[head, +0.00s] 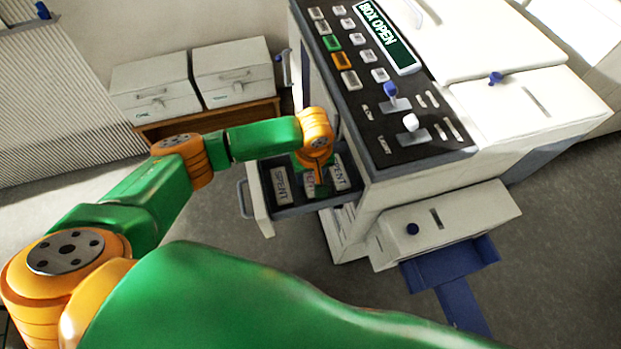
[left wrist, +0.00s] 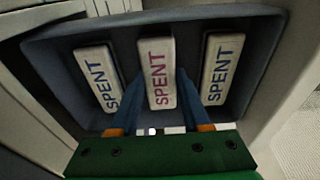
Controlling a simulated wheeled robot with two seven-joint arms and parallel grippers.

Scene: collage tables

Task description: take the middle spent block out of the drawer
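The open drawer (head: 263,207) sticks out of the machine's left side and holds a row of three pale blocks marked SPENT. The middle spent block (left wrist: 156,60) has purple-red lettering. The left (left wrist: 98,74) and right (left wrist: 221,68) blocks in the left wrist view have blue lettering. My left gripper (head: 318,182) reaches down into the drawer from above. In the left wrist view its two blue fingers (left wrist: 159,82) stand on either side of the middle block, with narrow gaps; firm contact does not show. The block sits in its place. My right gripper is out of view.
The machine's control panel (head: 360,75) with buttons, levers and a BOX OPEN display rises right of the drawer. A blue tray (head: 452,266) juts out lower right. Two white boxes (head: 233,73) stand on a wooden stand behind. Floor left of the drawer is clear.

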